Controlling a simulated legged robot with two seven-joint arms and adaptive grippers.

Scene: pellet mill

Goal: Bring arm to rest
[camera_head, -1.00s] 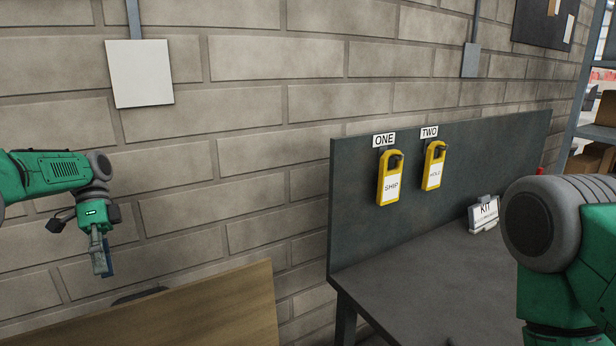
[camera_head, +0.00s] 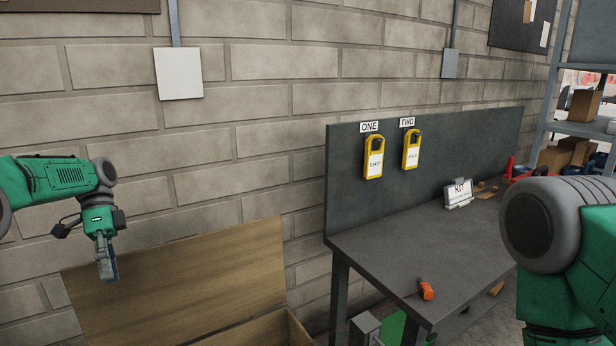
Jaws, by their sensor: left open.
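My left arm comes in from the left, green with grey joints. My left gripper (camera_head: 107,262) hangs pointing down in front of the brick wall, open and with nothing seen in it. It is apart from the wooden board below and behind it. My right arm (camera_head: 560,240) shows only as a large green and grey joint at the right edge; its gripper is out of view.
A wooden box (camera_head: 180,290) with a raised lid stands at lower left. Shelves with cartons (camera_head: 585,105) stand at right.

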